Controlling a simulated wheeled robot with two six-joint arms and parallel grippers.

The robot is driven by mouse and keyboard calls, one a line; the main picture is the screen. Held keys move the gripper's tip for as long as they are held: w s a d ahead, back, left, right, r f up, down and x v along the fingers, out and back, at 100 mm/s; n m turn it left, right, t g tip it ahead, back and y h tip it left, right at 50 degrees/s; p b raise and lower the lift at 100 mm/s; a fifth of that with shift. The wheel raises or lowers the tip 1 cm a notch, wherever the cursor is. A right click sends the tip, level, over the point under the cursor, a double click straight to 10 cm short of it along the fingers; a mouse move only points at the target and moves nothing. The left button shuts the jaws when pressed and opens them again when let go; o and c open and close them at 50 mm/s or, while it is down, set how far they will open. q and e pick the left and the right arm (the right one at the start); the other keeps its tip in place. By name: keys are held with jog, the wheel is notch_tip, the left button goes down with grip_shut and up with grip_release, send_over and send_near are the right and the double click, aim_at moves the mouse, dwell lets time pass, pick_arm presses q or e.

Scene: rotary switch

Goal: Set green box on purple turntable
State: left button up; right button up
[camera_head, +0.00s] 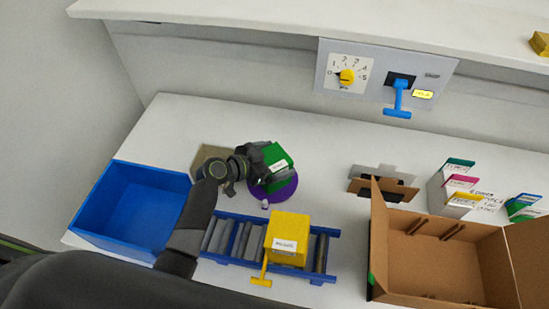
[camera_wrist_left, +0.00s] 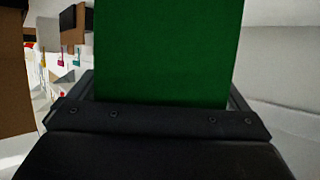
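The green box (camera_head: 283,153) with a white label is at the purple turntable (camera_head: 285,192), right over it in the head view. The turntable is partly hidden by the box and gripper, so I cannot tell if the box rests on it. My left gripper (camera_head: 272,170) reaches in from the left and is shut on the green box. In the left wrist view the green box (camera_wrist_left: 168,52) fills the space in front of my gripper, close between its sides. My right gripper is not in view.
A blue bin (camera_head: 130,207) stands at left. A roller conveyor (camera_head: 235,238) holds a yellow box (camera_head: 288,238), with a yellow handle at its front. An open cardboard box (camera_head: 440,255) stands at right. A panel (camera_head: 385,75) with a yellow knob and blue lever is on the back wall.

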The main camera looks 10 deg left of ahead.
pick_arm(q)
jog(key=shift+r, duration=0.25)
jog(key=p+v, duration=0.3)
jog(key=v, duration=0.9)
jog(key=shift+s+f, duration=0.1)
jog(key=shift+f, duration=0.05)
